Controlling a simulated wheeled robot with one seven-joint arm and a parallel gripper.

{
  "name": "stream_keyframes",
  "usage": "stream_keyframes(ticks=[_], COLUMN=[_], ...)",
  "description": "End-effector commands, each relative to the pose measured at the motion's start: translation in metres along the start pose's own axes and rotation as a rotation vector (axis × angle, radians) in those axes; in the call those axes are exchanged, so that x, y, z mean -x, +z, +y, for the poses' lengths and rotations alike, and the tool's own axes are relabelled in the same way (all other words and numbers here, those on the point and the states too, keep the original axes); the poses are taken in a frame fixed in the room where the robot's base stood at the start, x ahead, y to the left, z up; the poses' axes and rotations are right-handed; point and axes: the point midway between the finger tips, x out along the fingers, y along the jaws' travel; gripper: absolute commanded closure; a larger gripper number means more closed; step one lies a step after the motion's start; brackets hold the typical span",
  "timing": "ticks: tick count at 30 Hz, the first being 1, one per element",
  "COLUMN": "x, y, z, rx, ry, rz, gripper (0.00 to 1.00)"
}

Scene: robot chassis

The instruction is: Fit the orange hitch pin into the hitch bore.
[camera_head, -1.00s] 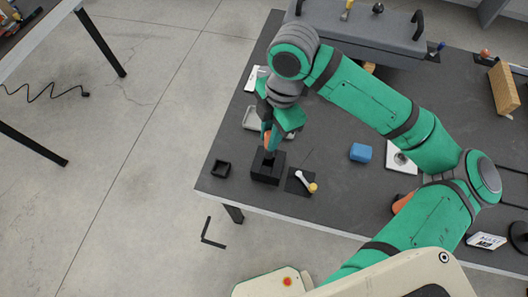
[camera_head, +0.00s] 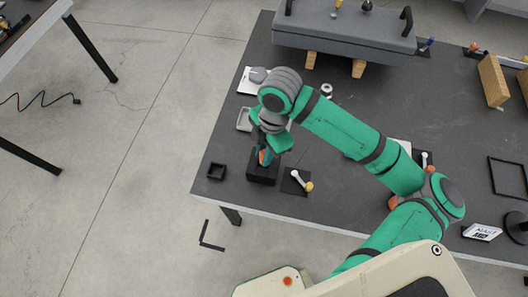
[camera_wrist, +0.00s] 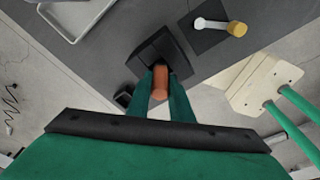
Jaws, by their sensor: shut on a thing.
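The orange hitch pin (camera_wrist: 160,82) is between the fingers of my gripper (camera_wrist: 162,92), which is shut on it. In the wrist view its rounded near end faces the camera. In the head view a bit of the pin (camera_head: 264,157) shows between the fingers, just above the black block (camera_head: 262,177). The block stands near the table's front left edge and also shows in the wrist view (camera_wrist: 148,52). My gripper (camera_head: 266,156) is right over the block. The bore is hidden by the pin and fingers, so I cannot tell how deep the pin's far end sits.
A small black square holder (camera_head: 216,171) stands left of the block. A dark pad with a white, yellow-ended piece (camera_head: 302,182) lies to its right. A grey tray (camera_head: 244,119) lies behind. A large grey body (camera_head: 345,30) on wooden blocks fills the back.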

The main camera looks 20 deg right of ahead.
Motion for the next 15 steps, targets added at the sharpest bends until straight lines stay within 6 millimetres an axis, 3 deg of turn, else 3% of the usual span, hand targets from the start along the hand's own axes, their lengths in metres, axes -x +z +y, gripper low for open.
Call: stream_keyframes(ticks=[5, 6, 8, 15], x=[-0.0024, -0.0031, -0.0028, -0.0026], y=[0.0003, 0.0004, 0.0003, 0.0003], z=[-0.0002, -0.0002, -0.0001, -0.0001], rx=[0.0, 0.0, 0.0, 0.0], ry=[-0.001, -0.001, -0.001, -0.001], rz=[0.0, 0.0, 0.0, 0.0], gripper=[1.0, 0.78, 0.64, 0.62])
